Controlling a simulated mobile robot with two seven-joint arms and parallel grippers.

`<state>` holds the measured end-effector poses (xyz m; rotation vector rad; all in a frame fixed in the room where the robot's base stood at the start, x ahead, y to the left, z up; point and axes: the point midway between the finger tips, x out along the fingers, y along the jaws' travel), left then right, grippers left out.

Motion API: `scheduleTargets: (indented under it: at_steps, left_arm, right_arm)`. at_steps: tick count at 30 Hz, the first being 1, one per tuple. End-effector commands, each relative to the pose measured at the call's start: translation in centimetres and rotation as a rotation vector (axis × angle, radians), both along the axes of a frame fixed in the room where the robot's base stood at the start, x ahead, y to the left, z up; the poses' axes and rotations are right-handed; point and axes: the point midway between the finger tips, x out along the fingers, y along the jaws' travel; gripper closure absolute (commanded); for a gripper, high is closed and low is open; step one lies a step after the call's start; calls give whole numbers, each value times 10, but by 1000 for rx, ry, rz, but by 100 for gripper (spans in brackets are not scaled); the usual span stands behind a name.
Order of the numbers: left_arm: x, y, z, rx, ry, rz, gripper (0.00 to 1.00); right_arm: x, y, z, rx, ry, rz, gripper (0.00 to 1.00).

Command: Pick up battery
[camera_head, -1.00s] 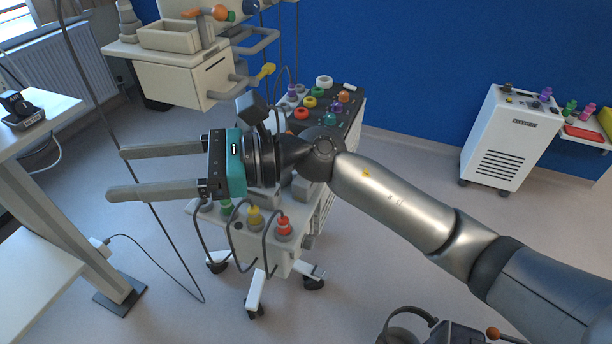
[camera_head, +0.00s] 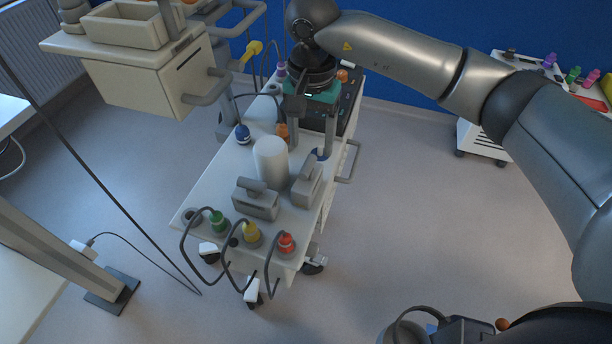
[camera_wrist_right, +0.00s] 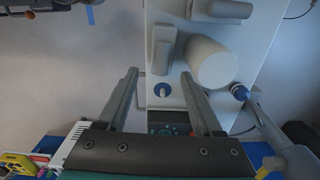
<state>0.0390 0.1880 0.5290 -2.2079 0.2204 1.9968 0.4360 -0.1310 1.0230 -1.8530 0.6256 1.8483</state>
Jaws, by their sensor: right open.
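I cannot tell for sure which thing is the battery. My right gripper (camera_head: 311,148) is open and empty, fingers pointing down over the right side of the white trolley top (camera_head: 222,178). In the right wrist view a round blue-and-white piece (camera_wrist_right: 162,89) shows between the fingers (camera_wrist_right: 159,76); it also shows by the right finger in the head view (camera_head: 320,155). A white cylinder (camera_head: 271,162) and two grey blocks with handles (camera_head: 256,203) (camera_head: 307,185) stand in front of the gripper. My left gripper is not in view.
Green (camera_head: 217,221), yellow (camera_head: 251,235) and red (camera_head: 286,244) plugs with cables line the trolley's front edge. A blue knob (camera_head: 243,134) stands at its left. A beige drawer unit (camera_head: 150,80) overhangs at upper left. Floor right of the trolley is clear.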

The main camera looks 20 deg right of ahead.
Motion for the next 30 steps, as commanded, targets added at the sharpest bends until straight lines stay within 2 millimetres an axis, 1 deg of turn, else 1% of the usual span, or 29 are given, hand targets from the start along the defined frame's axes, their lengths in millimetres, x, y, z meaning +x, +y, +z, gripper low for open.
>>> scheduleTargets:
  at_steps: [1,3,6,9,16,21,24,27,30]
  left_arm:
    - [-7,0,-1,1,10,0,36]
    - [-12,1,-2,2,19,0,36]
    - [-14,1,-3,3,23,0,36]
    - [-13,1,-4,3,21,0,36]
    - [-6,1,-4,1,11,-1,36]
    - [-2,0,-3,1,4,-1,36]
    - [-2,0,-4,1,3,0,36]
    - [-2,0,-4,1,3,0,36]
    - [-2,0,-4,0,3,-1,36]
  right_arm:
    - [-1,1,-14,1,7,0,32]
    - [-1,1,-30,2,6,-1,32]
    - [-1,1,-49,4,5,-1,32]
    - [-1,1,-62,4,3,0,32]
    - [-1,3,-77,5,3,0,32]
    - [-2,7,-103,6,4,-1,32]
    - [-1,6,-115,5,3,-2,32]
    - [-1,6,-122,6,1,0,32]
    - [-1,6,-122,5,0,0,32]
